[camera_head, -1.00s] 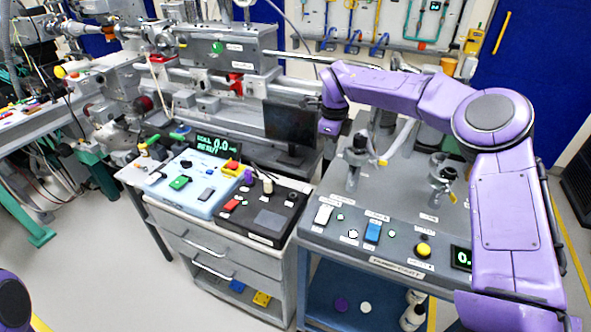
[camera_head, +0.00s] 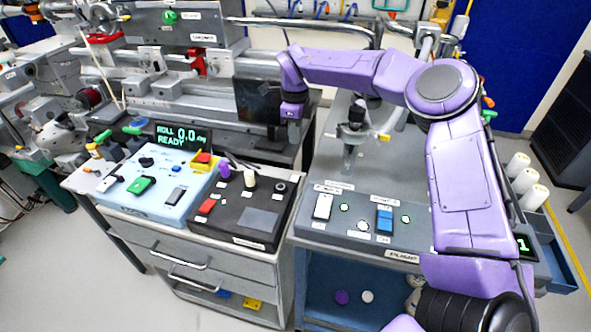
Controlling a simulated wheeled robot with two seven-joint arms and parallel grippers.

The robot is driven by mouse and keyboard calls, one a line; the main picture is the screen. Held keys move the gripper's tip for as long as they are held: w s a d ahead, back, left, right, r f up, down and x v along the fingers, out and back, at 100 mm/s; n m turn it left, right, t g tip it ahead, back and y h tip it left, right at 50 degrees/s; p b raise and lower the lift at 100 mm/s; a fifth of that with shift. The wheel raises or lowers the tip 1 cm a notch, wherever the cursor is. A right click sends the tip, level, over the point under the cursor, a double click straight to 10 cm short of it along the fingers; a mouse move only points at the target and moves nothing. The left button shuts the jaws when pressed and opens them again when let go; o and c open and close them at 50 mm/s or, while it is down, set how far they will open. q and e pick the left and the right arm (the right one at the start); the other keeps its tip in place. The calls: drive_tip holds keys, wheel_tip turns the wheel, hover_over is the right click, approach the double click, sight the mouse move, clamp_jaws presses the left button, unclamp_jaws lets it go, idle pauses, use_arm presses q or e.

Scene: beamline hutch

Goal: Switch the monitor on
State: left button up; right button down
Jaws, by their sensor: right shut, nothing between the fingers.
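The monitor (camera_head: 256,102) stands behind the black control box, at the foot of the beamline equipment. Its screen is dark. My right arm reaches across from the right, and my right gripper (camera_head: 284,132) points down close to the monitor's right edge. The gripper is shut and empty. It is small and dark against the dark background, and I cannot tell whether it touches the monitor. No power button can be made out on the monitor. My left gripper is out of view.
A light blue control box (camera_head: 128,207) and a black control box (camera_head: 228,230) sit on the drawer cabinet in front. A lit display (camera_head: 183,136) reads ROLL 0.0 READY. The pump cart (camera_head: 345,238) with rocker switches and an upright valve fitting (camera_head: 354,130) stands to the right.

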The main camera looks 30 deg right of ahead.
sight(296, 177)
wheel_tip(296, 177, down, 14)
drive_tip(key=shift+r+p, duration=0.25)
drive_tip(key=shift+p, duration=0.95)
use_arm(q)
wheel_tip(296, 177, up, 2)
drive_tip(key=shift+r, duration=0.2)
use_arm(e)
drive_tip(key=shift+d, duration=0.15)
